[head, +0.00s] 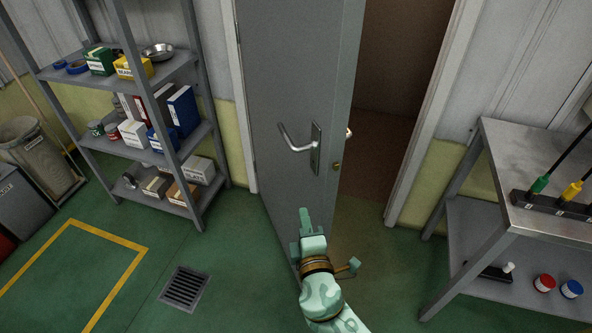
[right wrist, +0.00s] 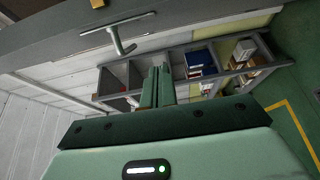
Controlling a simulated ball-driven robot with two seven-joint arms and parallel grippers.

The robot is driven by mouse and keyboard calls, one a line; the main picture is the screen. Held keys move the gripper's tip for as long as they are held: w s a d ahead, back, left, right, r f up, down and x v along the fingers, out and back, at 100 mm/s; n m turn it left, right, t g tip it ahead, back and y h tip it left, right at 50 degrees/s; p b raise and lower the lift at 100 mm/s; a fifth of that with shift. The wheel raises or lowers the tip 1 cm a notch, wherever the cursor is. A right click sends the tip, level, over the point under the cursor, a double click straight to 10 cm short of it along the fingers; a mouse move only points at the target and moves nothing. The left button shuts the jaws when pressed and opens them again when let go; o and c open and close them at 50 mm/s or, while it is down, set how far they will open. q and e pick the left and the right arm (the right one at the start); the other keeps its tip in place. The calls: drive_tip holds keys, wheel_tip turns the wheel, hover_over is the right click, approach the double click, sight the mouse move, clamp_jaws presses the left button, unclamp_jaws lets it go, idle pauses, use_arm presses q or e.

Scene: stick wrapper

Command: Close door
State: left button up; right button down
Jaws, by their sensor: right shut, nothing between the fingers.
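The grey door (head: 285,70) stands ajar, hinged at its left side and swung toward me. Its silver lever handle (head: 300,143) is on the near face, close to the free edge. The dark doorway (head: 390,110) shows to the right of that edge. My right gripper (head: 304,213) is shut and empty, in front of the door's lower part and below the handle. In the right wrist view the closed fingers (right wrist: 158,80) point up, and the handle (right wrist: 118,38) is just above and left of them. Contact with the door cannot be told. My left gripper is not in view.
A metal shelf (head: 203,130) with boxes and binders stands left of the door. A steel table (head: 540,238) stands right of the doorway. A floor grate (head: 185,288) and yellow floor marking (head: 118,235) lie at the left. The green floor between is clear.

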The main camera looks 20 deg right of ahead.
sight(315, 183)
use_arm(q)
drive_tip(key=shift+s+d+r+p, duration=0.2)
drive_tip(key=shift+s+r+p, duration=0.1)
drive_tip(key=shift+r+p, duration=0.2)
use_arm(e)
drive_tip(key=w+d, duration=0.2)
drive_tip(key=w, duration=0.1)
drive_tip(key=w+d, duration=0.2)
drive_tip(key=w, duration=0.1)
drive_tip(key=w+d, duration=0.1)
drive_tip(key=w, duration=0.3)
drive_tip(key=shift+d+r, duration=0.1)
drive_tip(key=shift+d, duration=0.3)
drive_tip(key=shift+s, duration=0.1)
